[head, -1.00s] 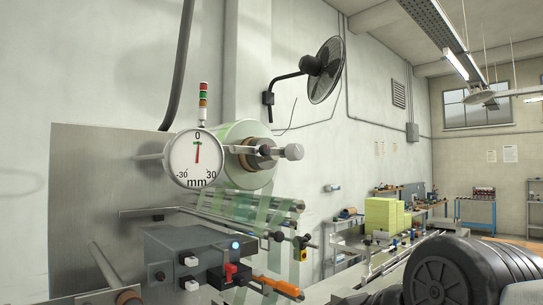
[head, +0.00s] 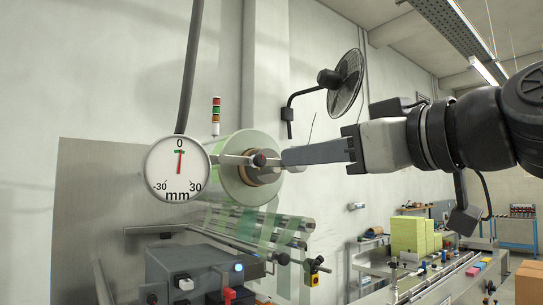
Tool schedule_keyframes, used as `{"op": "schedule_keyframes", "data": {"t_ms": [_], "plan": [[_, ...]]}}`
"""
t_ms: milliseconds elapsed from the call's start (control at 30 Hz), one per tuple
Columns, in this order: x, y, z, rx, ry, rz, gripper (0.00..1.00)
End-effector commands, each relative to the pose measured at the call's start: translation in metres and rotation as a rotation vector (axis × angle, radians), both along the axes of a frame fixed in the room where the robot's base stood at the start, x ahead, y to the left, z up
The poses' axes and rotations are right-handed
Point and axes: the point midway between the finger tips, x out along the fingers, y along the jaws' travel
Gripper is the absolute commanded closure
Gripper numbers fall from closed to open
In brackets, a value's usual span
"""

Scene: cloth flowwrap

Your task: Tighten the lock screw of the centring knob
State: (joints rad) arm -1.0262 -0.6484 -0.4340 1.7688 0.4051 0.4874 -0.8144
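The film roll (head: 236,150) sits on a shaft in front of the grey machine panel (head: 85,220). A round white mm dial (head: 177,168) stands at its left, its red needle pointing up close to 0 by a green mark. A small dark, reddish-tipped screw knob (head: 260,159) shows in front of the roll core. My gripper (head: 285,157) comes in from the right at shaft height, its fingertips close beside that knob. The fingers cover the place of the grey centring knob. I see them edge-on, so their opening and any contact are hidden.
A control box (head: 195,275) with a lit blue button is below the roll. A conveyor (head: 440,280) with a yellow-green stack (head: 408,236) is at right.

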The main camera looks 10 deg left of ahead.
Motion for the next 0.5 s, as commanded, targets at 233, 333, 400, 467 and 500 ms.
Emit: {"op": "schedule_keyframes", "data": {"t_ms": [233,333,400,467,500], "plan": [[0.035,0.044,0.001,-0.004,0.002,0.003,0.65],[0.047,0.058,0.001,-0.003,0.002,0.002,0.65],[0.054,0.066,0.001,-0.003,0.001,0.003,0.65],[0.059,0.071,0.000,-0.001,0.002,0.003,0.65],[0.062,0.074,0.000,-0.001,0.002,0.003,0.65]]}}
